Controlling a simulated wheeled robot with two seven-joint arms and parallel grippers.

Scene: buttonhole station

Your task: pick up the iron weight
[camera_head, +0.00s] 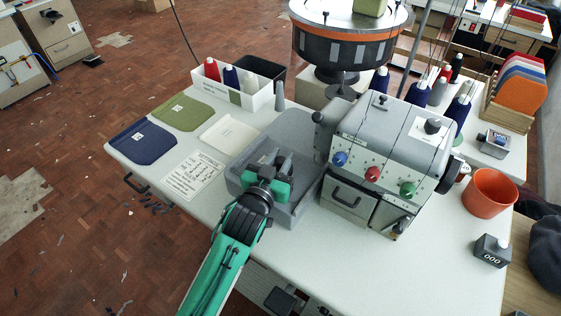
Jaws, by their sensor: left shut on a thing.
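My left gripper (280,162) reaches in from the bottom of the head view, down into the grey tray (306,208) on the white table. Its dark fingers are shut on a small dark thing, which appears to be the iron weight. The fingers and wrist hide most of it, so its shape is unclear. I cannot tell whether it touches the tray floor. My right gripper is not in view.
A grey machine (385,145) with coloured knobs stands close right of the tray. A white box of thread cones (247,97) is behind. Left are a paper sheet (192,175) and blue pad (141,143). An orange pot (489,196) and a counter (492,250) stand right.

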